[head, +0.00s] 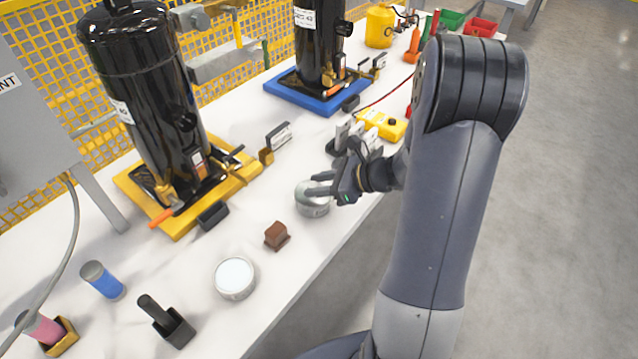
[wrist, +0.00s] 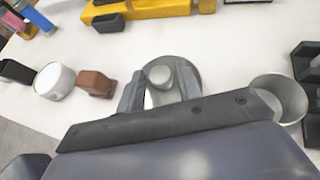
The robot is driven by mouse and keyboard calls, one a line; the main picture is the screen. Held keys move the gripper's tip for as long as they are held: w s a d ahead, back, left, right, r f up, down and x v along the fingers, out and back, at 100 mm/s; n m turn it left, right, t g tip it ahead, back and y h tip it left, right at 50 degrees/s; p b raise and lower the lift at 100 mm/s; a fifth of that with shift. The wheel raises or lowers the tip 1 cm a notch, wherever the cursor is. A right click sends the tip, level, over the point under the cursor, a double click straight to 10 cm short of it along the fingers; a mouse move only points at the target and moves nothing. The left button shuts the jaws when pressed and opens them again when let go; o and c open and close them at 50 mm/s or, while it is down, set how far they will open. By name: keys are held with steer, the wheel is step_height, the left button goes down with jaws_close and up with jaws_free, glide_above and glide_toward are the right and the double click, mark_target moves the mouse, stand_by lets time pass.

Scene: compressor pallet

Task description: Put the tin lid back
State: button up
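A round grey lid with a knob (wrist: 160,75) shows between my fingers in the wrist view. In the head view my gripper (head: 319,183) is over a grey round tin (head: 312,203); how the lid sits on it is hard to tell. My gripper (wrist: 160,82) is open, with its fingers on either side of the knob and small gaps showing. A second grey cylinder (wrist: 281,96) stands to the right in the wrist view, partly cut off by my gripper's body. A tin with a white top (head: 234,277) stands nearer, and it also shows in the wrist view (wrist: 54,81).
A brown block (head: 277,236) stands between the tins. A black compressor (head: 150,95) on a yellow pallet (head: 178,228) stands behind, another on a blue pallet (head: 290,85). A yellow device (head: 383,124) lies past my gripper. The white table's front edge is close.

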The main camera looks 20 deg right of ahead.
steer(key=shift+o, duration=1)
steer(key=shift+r, duration=0.2)
steer(key=shift+s+d+r, duration=0.15)
steer(key=shift+d+r, duration=0.05)
steer(key=shift+d, duration=0.05)
steer(key=p+v, duration=0.1)
steer(key=v, duration=1)
steer(key=shift+s, duration=0.15)
